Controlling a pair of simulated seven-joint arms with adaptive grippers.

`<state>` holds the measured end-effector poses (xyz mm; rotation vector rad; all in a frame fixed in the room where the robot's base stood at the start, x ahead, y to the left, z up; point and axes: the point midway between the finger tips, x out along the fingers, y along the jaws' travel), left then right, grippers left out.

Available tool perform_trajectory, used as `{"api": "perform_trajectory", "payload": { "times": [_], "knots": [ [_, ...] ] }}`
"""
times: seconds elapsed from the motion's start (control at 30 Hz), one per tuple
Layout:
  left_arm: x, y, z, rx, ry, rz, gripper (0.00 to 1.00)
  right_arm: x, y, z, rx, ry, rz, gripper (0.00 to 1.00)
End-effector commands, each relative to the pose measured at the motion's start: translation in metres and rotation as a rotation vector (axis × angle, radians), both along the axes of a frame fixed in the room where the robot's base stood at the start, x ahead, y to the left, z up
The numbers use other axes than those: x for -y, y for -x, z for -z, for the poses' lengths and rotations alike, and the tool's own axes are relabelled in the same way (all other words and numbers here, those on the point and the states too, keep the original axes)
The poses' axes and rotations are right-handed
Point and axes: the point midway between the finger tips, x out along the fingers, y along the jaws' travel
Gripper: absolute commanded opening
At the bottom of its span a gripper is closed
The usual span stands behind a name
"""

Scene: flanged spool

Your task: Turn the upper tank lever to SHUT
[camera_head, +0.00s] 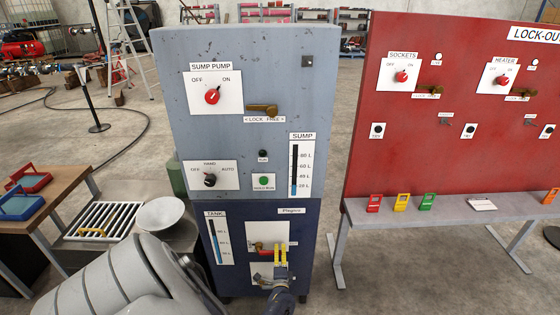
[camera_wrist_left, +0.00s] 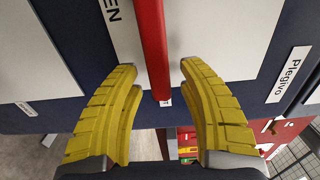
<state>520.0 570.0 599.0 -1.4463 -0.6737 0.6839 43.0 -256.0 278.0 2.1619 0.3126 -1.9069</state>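The upper tank lever (camera_head: 262,252) is a red handle on a white plate low on the dark blue lower cabinet. In the left wrist view the red handle (camera_wrist_left: 153,45) runs down between my two yellow fingers, with letters "EN" on the plate beside it. My left gripper (camera_head: 280,250) is at the right end of the handle. It also shows in the left wrist view (camera_wrist_left: 160,95), open, with a gap on each side of the handle. A second, lower lever plate (camera_head: 258,270) is partly hidden by my gripper. My right gripper is not in view.
The grey-blue cabinet (camera_head: 250,60) above carries a sump pump switch (camera_head: 212,96), a brass lock lever (camera_head: 261,109) and a lower black knob (camera_head: 210,180). A red lock-out board (camera_head: 460,130) and grey bench (camera_head: 400,216) stand right. A wooden table (camera_head: 60,185) stands left.

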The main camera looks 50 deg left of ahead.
Motion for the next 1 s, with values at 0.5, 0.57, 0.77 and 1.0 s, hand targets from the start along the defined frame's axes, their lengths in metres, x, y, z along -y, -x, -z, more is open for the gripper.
{"api": "perform_trajectory", "payload": {
  "times": [0.5,0.57,0.77,1.0],
  "knots": [
    [0.015,0.012,0.002,0.000,0.003,0.001,0.42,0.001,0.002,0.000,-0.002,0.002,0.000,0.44],
    [0.022,0.017,0.002,0.000,0.003,0.001,0.42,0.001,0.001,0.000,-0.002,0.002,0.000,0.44],
    [0.048,0.040,0.001,0.000,0.003,0.000,0.42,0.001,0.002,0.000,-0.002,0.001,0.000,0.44],
    [0.075,0.063,0.001,0.001,0.002,-0.001,0.42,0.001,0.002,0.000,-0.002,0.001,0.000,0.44]
  ]
}}
